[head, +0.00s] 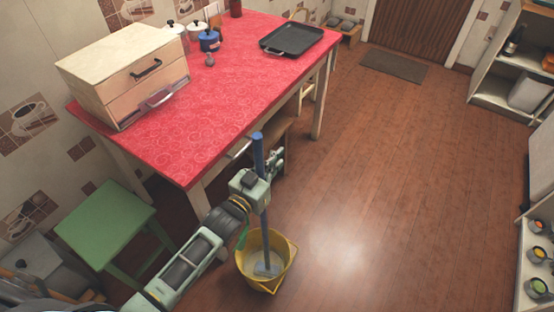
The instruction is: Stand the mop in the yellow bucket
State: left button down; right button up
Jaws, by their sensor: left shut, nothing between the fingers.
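The mop (258,152) has a blue handle and stands nearly upright. Its grey-blue lower end (266,269) is inside the yellow bucket (262,285), which sits on the floor near the table's front corner. My left arm reaches in from the lower left, across the middle of the handle. My left gripper (277,162) is shut and empty, just right of the upper handle. I cannot tell whether it touches the handle. Part of the handle is hidden behind my wrist. My right gripper is out of view.
A table with a red oilcloth (210,130) carries a wooden drawer box (125,68), a dark tray (291,39) and small pots. A green stool (105,222) stands at the left. The brown floor (410,190) on the right is clear up to the shelves (490,100).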

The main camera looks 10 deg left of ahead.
pick_arm(q)
jog(key=c, duration=1.9)
grip_release()
jog(key=shift+o, duration=0.2)
jog(key=v, duration=1.2)
jog(key=shift+f, duration=0.1)
